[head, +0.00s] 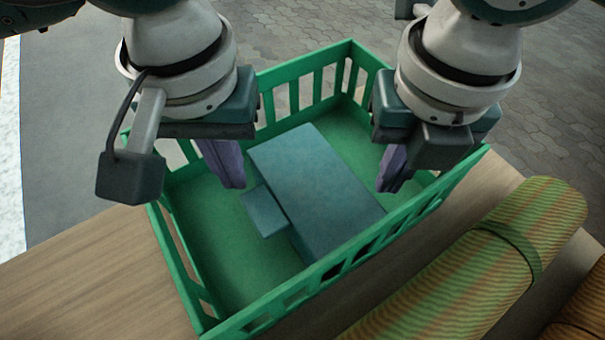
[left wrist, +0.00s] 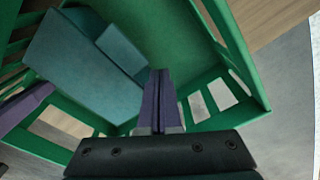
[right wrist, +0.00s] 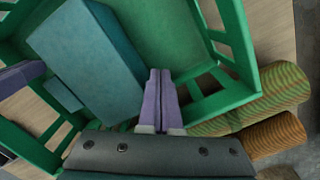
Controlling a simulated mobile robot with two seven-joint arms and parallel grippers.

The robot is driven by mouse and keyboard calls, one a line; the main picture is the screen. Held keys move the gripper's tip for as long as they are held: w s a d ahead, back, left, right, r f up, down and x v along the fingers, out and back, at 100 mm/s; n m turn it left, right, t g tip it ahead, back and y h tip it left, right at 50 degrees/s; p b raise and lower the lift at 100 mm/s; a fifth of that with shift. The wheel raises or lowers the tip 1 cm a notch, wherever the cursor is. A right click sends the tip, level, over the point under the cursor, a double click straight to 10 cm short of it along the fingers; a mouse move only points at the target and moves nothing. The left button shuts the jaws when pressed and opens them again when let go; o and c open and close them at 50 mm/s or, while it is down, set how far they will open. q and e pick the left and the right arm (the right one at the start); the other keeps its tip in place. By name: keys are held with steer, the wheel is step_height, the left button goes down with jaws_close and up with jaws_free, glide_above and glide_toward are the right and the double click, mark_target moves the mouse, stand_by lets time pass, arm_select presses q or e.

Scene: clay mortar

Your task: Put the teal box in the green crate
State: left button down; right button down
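The teal box (head: 318,185) lies inside the green crate (head: 300,72), on its floor. A smaller teal block (head: 264,211) sits against the box's left side. The box also shows in the left wrist view (left wrist: 75,65) and the right wrist view (right wrist: 85,50). My left gripper (head: 234,186) is over the crate, left of the box, its purple fingers together with nothing between them. My right gripper (head: 386,189) is over the crate's right part, right of the box, its fingers also together and empty. I cannot tell whether either fingertip touches the box.
The crate stands on a wooden surface (head: 90,270) and has slatted walls. A green and orange striped roll (head: 480,260) lies right of the crate, with an orange roll (head: 580,310) beyond it. Grey paving (head: 545,110) lies behind.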

arm_select(q)
steer(key=shift+a, duration=0.4)
arm_select(e)
steer(key=shift+d, duration=0.4)
arm_select(q)
steer(key=c, duration=1.5)
jaws_free()
steer(key=shift+a, duration=0.2)
arm_select(e)
steer(key=shift+d, duration=0.15)
arm_select(q)
steer(key=o, duration=0.4)
steer(key=shift+a, duration=0.1)
arm_select(e)
steer(key=shift+d, duration=0.15)
steer(key=c, duration=1.1)
jaws_free()
arm_select(q)
steer(key=shift+r, duration=0.1)
